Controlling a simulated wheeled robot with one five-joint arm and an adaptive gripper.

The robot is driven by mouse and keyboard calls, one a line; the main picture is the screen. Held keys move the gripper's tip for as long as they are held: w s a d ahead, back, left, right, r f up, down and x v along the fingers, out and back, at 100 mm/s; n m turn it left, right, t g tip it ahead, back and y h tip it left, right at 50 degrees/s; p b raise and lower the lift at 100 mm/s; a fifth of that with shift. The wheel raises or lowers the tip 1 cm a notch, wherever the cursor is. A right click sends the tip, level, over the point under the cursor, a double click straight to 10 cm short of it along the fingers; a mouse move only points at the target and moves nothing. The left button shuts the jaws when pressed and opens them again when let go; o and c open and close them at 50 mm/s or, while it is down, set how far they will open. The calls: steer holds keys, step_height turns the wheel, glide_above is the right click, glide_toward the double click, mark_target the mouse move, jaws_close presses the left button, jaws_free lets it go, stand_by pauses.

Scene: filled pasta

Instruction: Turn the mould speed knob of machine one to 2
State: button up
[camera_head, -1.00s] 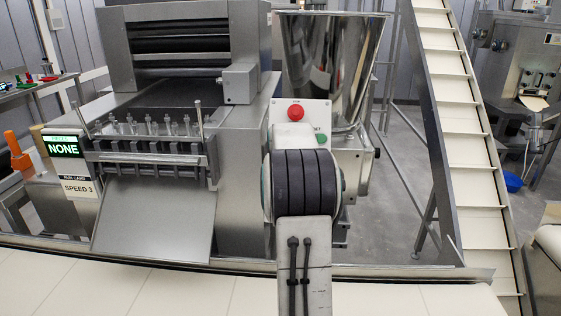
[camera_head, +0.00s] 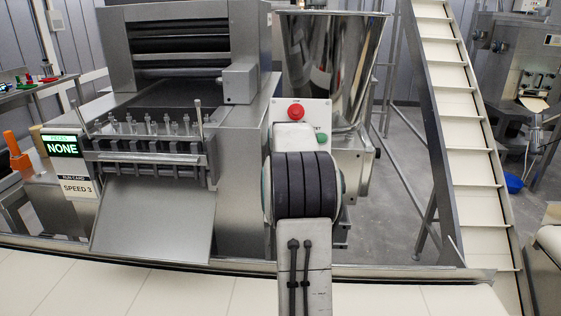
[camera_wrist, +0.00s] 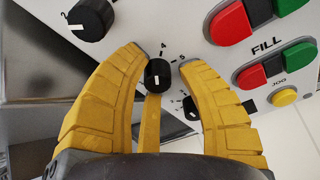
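In the wrist view my gripper (camera_wrist: 163,62) has its yellow fingers spread on either side of a small black knob (camera_wrist: 158,73). A gap shows at the right finger; I cannot tell whether the left one touches. The numbers 4 and 5 are beside this knob; its name and exact setting are hidden or unreadable. A larger black knob (camera_wrist: 91,19) with a number at its upper left is beyond the left finger. Another black knob (camera_wrist: 191,107) is partly hidden behind the right finger. In the head view my arm hides the gripper.
Red and green buttons (camera_wrist: 230,23) marked FILL and a yellow button (camera_wrist: 284,97) lie right of the fingers. In the head view, a run card (camera_head: 78,187) reads SPEED 3 under a display (camera_head: 61,147) reading NONE. A pale belt (camera_head: 180,292) runs in front.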

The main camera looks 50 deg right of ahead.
steer(key=shift+r, duration=0.15)
steer(key=v, duration=1.2)
steer(key=shift+x, duration=6)
steer(key=shift+a, duration=0.15)
steer(key=shift+c, duration=0.3)
jaws_close()
